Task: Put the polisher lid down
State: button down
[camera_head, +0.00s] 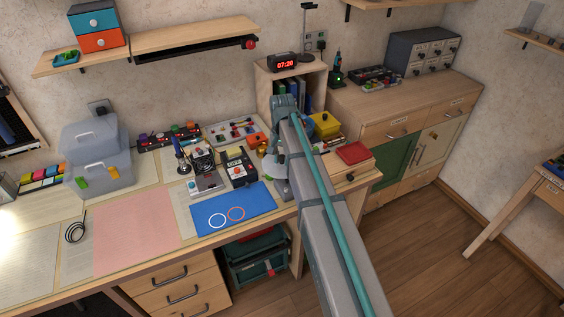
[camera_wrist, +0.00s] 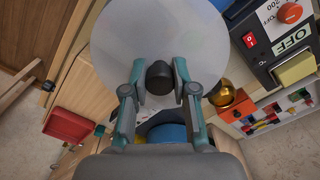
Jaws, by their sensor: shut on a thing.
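The polisher lid (camera_wrist: 125,30) is a pale, translucent round disc with a black knob (camera_wrist: 160,76) at its centre. My gripper (camera_wrist: 160,78) is shut on that knob, one teal fingertip on each side, in the wrist view. In the head view my arm hides the fingers, and a pale edge that looks like the lid (camera_head: 271,166) shows just left of the arm. A blue mat (camera_head: 258,202) with a white circle and an orange circle lies at the front edge of the bench. I cannot make out the polisher itself, and the lid's height above the bench is unclear.
A dark control box (camera_head: 239,168), with a red button and an OFF label in the wrist view, stands close to the lid. A red tray (camera_head: 353,153) and a yellow box (camera_head: 324,125) are right of my arm. A pink sheet (camera_head: 135,228) leaves open room at left.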

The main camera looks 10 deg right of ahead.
aim_at(282, 163)
notch_tip(282, 163, down, 2)
jog(key=shift+s+f+p, duration=0.1)
jog(key=shift+f+p, duration=0.05)
jog(key=shift+p, duration=0.3)
jog(key=shift+f, duration=0.7)
jog(key=c, duration=0.9)
grip_release()
notch_tip(282, 163, up, 13)
jog(key=b, duration=0.3)
jog(key=shift+r, duration=0.15)
